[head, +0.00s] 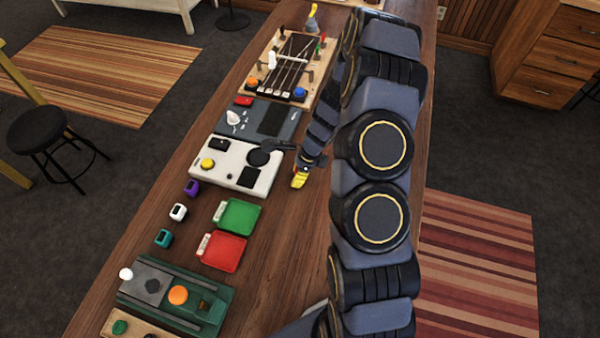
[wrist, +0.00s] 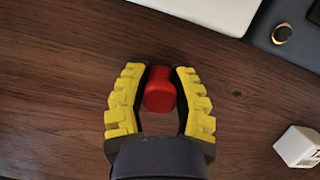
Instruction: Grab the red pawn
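In the wrist view, a small red piece with rounded edges, the red pawn (wrist: 160,94), is between the two yellow fingers of my gripper (wrist: 161,85). The dark inner pads lie close against both its sides, with no clear gap near the tips, so the gripper looks shut on it. Wood shows between the fingers behind it. In the head view, my gripper (head: 300,177) points down at the wooden table beside the white panel. The pawn is not visible there. I cannot tell whether the pawn rests on the table.
The white panel (head: 211,174) and the dark grey panel (head: 284,126) lie left of and beyond the gripper. Green (head: 238,216) and red (head: 224,252) trays lie nearer. A white block (wrist: 299,146) sits at right in the wrist view. Bare wood (head: 290,235) lies nearer than the gripper.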

